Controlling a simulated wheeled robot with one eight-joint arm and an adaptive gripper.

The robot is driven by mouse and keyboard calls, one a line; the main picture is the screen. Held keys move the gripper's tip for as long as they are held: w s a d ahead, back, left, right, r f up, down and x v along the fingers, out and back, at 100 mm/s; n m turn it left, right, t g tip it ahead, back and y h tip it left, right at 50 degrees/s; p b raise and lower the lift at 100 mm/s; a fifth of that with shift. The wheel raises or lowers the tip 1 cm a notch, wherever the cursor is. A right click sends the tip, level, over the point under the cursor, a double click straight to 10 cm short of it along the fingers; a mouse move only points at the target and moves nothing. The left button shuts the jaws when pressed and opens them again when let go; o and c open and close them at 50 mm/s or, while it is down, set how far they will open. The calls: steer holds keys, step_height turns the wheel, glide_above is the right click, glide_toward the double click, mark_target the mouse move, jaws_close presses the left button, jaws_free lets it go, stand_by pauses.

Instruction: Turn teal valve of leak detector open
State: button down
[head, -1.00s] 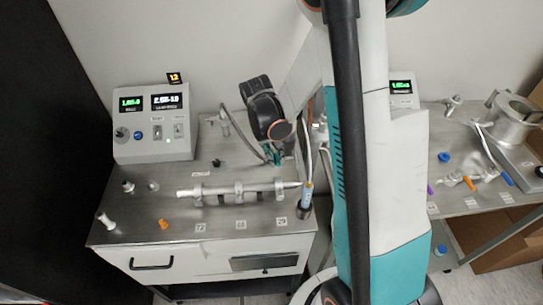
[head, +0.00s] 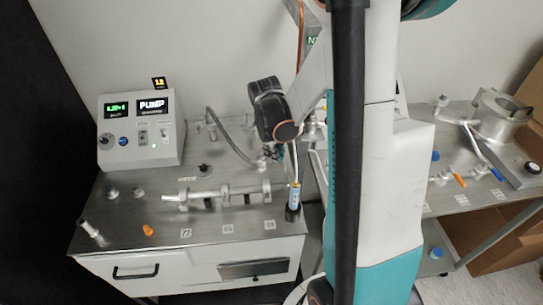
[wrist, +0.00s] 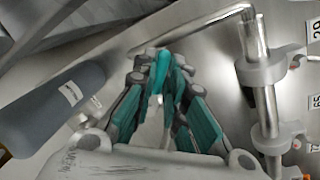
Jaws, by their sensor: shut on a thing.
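The teal valve handle (wrist: 161,70) shows as a small teal piece between my fingertips in the wrist view. My gripper (wrist: 158,88) is shut on it, its teal-padded fingers converging at the tips. The valve's body is mostly hidden by the fingers. In the head view my gripper (head: 271,153) is low over the back right of the left cart top, and the handle cannot be made out there. The grey control box (head: 140,130) at the back left has two lit screens; the right one reads "PUMP".
A metal manifold tube (head: 225,192) lies across the cart top (head: 195,225); its bent pipe (wrist: 190,28) passes close to my fingers. A blue-labelled cylinder (head: 294,197) stands at the cart's right edge. A second bench (head: 465,205) with loose fittings is at right.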

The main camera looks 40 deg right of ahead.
steer(key=shift+w+d+n, duration=0.15)
steer(key=shift+d+n, duration=0.35)
steer(key=shift+n, duration=0.4)
steer(key=c, duration=1.6)
jaws_free()
steer(key=shift+c, duration=0.2)
steer(key=shift+r, duration=0.1)
step_height(320, 180, up, 12)
steer(key=s+a, duration=0.1)
steer(key=a, duration=0.1)
steer(key=shift+f, duration=0.2)
